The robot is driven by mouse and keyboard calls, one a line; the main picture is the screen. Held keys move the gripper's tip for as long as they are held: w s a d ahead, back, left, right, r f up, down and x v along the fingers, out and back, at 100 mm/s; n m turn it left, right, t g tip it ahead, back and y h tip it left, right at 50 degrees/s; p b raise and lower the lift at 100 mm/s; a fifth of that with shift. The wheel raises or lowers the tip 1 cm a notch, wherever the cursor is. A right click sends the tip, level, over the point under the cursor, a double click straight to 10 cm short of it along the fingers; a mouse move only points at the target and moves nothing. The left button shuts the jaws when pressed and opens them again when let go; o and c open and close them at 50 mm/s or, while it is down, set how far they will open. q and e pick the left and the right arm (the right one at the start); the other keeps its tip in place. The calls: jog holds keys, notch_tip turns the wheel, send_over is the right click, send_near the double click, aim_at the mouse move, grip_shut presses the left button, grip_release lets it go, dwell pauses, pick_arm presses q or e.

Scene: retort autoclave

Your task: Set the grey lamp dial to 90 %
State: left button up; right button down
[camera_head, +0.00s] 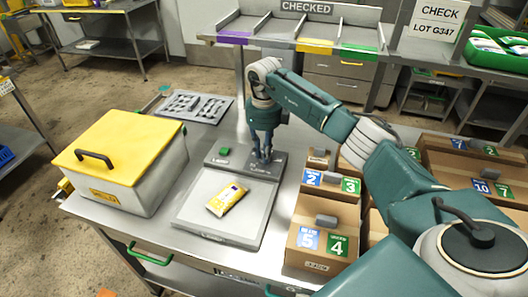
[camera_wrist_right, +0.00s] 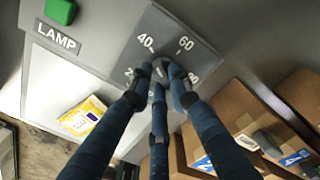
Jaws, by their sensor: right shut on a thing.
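The grey lamp dial (camera_wrist_right: 160,72) sits on a dark scale plate in the wrist view, mostly hidden by the fingers. My right gripper (camera_head: 263,158) reaches down onto the control panel at the back of the light plate. Its fingers (camera_wrist_right: 161,80) are shut around the dial. The marks 40 and 60 show clearly on the scale plate (camera_wrist_right: 165,38); the marks beside the fingers, apparently 20 and 80, are partly covered. I cannot read where the dial points. A LAMP label (camera_wrist_right: 57,38) and a green button (camera_wrist_right: 60,11) are left of the scale. My left gripper is not in view.
A yellow packet (camera_head: 227,199) lies on the pale light plate (camera_head: 205,229). A yellow-lidded box (camera_head: 125,150) stands left, with a grey tray (camera_head: 196,106) behind it. Numbered cardboard boxes (camera_head: 322,262) stand close on the right. A CHECKED shelf (camera_head: 306,26) is at the back.

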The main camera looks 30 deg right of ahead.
jog(key=m, duration=0.3)
jog(key=shift+w+d+r, duration=0.1)
jog(key=m, duration=0.4)
jog(key=shift+w+m+p, duration=0.1)
jog(key=shift+m+p, duration=0.2)
jog(key=shift+m, duration=0.1)
jog(key=m, duration=0.3)
jog(key=shift+m, duration=0.3)
jog(key=m+p, duration=0.1)
jog(key=m, duration=0.2)
jog(key=shift+w+d+m, duration=0.1)
jog(key=shift+w+m, duration=0.05)
jog(key=shift+m, duration=0.15)
jog(key=m+p, duration=0.2)
jog(key=m, duration=0.4)
jog(key=shift+d+r, duration=0.15)
jog(key=m+p, duration=0.2)
jog(key=m, duration=0.4)
jog(key=shift+d+m+p, duration=0.15)
jog(key=shift+m+p, duration=0.15)
